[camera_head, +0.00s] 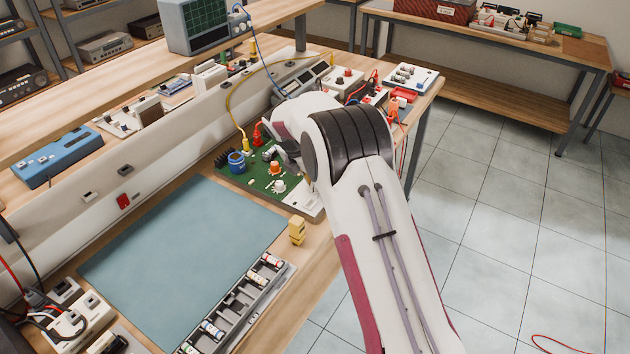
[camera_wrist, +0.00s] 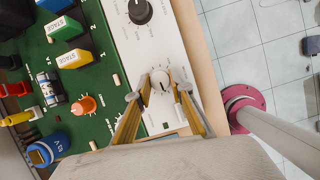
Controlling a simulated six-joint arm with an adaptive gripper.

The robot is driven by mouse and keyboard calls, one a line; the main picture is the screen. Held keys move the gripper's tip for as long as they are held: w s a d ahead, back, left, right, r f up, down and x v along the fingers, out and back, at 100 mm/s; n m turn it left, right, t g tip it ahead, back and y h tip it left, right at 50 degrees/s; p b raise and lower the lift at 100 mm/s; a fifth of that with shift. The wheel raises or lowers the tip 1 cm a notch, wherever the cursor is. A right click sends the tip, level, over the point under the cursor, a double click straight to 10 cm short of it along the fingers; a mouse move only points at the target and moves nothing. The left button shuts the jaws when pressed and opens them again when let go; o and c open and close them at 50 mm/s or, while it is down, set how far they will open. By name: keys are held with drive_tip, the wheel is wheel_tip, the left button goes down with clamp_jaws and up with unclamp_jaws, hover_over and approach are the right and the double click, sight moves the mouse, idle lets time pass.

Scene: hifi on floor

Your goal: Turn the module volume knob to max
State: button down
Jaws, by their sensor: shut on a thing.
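The module is a green circuit board (camera_head: 240,180) with a white front panel (camera_head: 302,203) on the bench; both also show in the wrist view as the board (camera_wrist: 98,83) and panel (camera_wrist: 162,48). A round white knob (camera_wrist: 160,78) with printed marks around it sits on the panel. Its label is too small to read. My gripper (camera_wrist: 158,88) has its two fingers closed on opposite sides of this knob. A dark knob (camera_wrist: 140,11) with its own scale sits farther up the panel. In the head view, my arm hides the gripped knob and fingertips.
An orange knob (camera_wrist: 87,105), a blue part (camera_wrist: 47,148) and coloured stage blocks (camera_wrist: 66,28) rise from the board near my gripper. A yellow block (camera_head: 297,231) and a slotted tray (camera_head: 240,306) stand nearer. The blue mat (camera_head: 185,250) is clear.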

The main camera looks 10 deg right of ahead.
drive_tip(key=shift+m, duration=0.6)
drive_tip(key=c, duration=1.8)
unclamp_jaws()
drive_tip(key=shift+r, duration=0.1)
drive_tip(key=shift+v, duration=0.75)
drive_tip(key=shift+s+a+r, duration=0.35)
drive_tip(key=shift+a+r, duration=0.25)
drive_tip(key=shift+a, duration=0.05)
drive_tip(key=s+a, duration=0.2)
drive_tip(key=a, duration=0.1)
drive_tip(key=s+a, duration=0.1)
drive_tip(key=a, duration=0.2)
drive_tip(key=s+a, duration=0.2)
drive_tip(key=a, duration=0.1)
drive_tip(key=shift+s+a, duration=0.3)
drive_tip(key=shift+s, duration=0.05)
